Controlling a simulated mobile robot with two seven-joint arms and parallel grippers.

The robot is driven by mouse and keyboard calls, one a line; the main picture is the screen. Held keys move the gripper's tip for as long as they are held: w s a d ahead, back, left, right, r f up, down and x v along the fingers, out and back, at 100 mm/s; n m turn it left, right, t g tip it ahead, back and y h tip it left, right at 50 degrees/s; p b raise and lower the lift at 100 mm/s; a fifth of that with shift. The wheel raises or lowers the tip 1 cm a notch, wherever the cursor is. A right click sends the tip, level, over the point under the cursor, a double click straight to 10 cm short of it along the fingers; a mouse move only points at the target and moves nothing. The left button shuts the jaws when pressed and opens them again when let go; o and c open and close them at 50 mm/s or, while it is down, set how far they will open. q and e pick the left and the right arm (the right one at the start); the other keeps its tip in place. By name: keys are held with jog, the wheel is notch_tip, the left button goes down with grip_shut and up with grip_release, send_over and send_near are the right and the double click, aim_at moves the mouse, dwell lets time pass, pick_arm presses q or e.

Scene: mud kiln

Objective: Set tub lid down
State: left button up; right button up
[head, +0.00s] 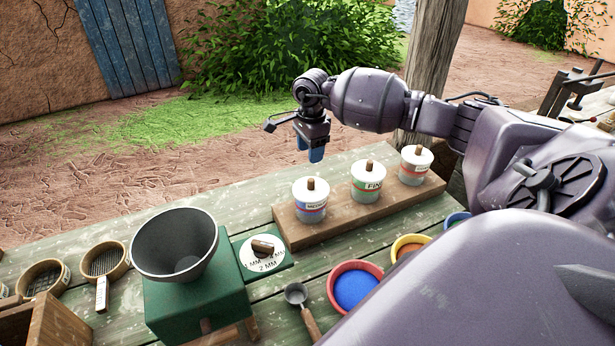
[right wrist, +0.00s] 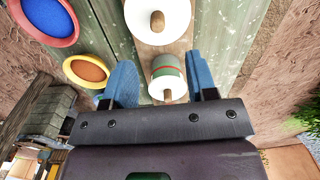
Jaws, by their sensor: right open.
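Three clear tubs with white lids and brown knobs stand upright in a row on a wooden board (head: 292,231). My left gripper is not in view.
A green mill with a grey hopper (head: 174,246) and a dial (head: 264,256) stands left of the board. Red-rimmed (head: 355,288) and yellow-rimmed (head: 407,249) bowls and a scoop (head: 297,294) are in front. Sieves (head: 105,261) lie at far left. A wooden post (head: 431,60) rises behind.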

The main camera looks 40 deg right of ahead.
aim_at(311, 179)
jog(key=shift+s+d+f+m, duration=0.15)
jog(key=shift+d+f+m, duration=0.05)
jog(key=shift+m, duration=0.2)
notch_tip(311, 179, down, 5)
jog(key=shift+f+b, duration=0.1)
jog(key=shift+b, duration=0.7)
jog(key=shift+f, duration=0.35)
jog(key=shift+a+f, duration=0.15)
jog(key=shift+f, duration=0.2)
notch_tip(311, 179, down, 4)
jog(key=shift+b, duration=1.1)
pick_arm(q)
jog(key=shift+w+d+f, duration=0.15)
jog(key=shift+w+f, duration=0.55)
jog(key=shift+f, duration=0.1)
pick_arm(e)
jog(key=shift+c, duration=0.4)
grip_shut()
jog(key=shift+r, duration=0.2)
